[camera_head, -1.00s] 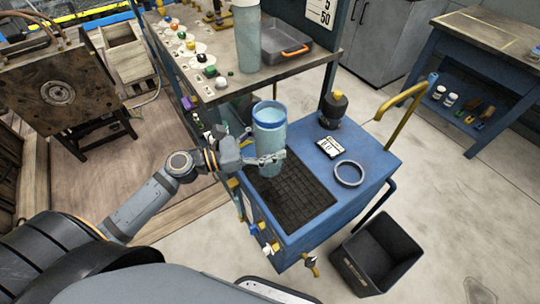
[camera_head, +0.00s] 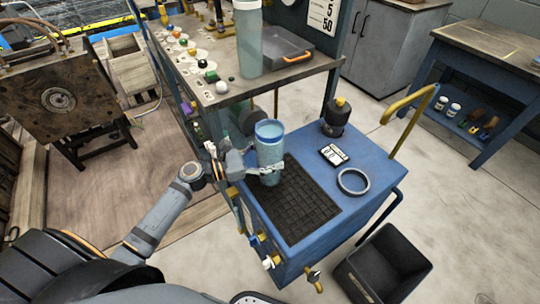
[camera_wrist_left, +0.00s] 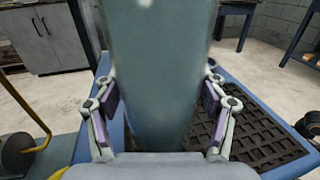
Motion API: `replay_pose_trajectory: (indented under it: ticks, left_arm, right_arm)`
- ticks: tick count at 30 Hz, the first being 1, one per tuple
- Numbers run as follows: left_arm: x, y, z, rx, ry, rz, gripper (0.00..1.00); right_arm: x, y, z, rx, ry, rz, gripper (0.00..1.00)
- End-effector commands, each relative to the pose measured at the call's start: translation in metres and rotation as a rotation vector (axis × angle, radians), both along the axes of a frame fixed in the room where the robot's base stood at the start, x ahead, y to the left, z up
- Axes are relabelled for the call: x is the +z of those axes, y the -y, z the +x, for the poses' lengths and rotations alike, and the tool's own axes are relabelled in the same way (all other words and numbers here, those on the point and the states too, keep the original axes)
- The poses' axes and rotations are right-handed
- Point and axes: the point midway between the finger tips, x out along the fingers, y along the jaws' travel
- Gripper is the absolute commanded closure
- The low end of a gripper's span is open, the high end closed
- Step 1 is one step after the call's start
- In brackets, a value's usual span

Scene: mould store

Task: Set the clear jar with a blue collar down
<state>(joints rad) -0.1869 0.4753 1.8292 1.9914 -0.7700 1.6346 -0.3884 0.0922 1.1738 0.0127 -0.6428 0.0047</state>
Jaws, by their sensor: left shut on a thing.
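The clear jar with a blue collar (camera_head: 269,146) stands upright at the back-left corner of the black grid mat (camera_head: 302,214) on the blue trolley. My left gripper (camera_head: 266,170) is shut around the jar's lower part. In the left wrist view the jar (camera_wrist_left: 160,60) fills the middle, with a finger of my left gripper (camera_wrist_left: 162,100) on each side. The mat (camera_wrist_left: 262,140) shows there to the right. The jar's foot is mostly hidden, so I cannot tell whether it touches the surface. My right gripper is not in view.
The trolley top also holds a grey ring (camera_head: 353,182), a white label card (camera_head: 333,155) and a dark, yellow-topped object (camera_head: 336,118). A bench (camera_head: 290,72) with another tall clear vessel (camera_head: 248,40) stands close behind. Much of the mat is clear.

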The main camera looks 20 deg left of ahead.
Motion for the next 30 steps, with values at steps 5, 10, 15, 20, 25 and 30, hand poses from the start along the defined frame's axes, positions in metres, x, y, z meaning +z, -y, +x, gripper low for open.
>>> replay_pose_trajectory:
  ticks: [5,10,15,20,25,30]
  left_arm:
    - [0.001,0.000,0.000,-0.001,0.003,-0.002,0.91]
    - [-0.002,0.000,0.000,0.000,0.000,0.000,0.09]
    - [-0.002,0.000,0.000,0.000,0.000,0.000,0.05]
    - [-0.001,0.000,0.000,0.000,-0.001,0.001,0.05]
    - [-0.001,-0.008,-0.007,-0.002,-0.003,0.004,0.05]
    - [0.000,-0.034,-0.029,-0.004,-0.007,0.007,0.05]
  right_arm:
    - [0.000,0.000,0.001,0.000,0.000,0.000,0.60]
    - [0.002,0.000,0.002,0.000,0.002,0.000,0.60]
    - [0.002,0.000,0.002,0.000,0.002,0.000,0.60]
    - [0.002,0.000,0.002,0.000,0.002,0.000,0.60]
    - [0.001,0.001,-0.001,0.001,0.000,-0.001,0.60]
    - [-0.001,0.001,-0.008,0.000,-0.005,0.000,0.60]
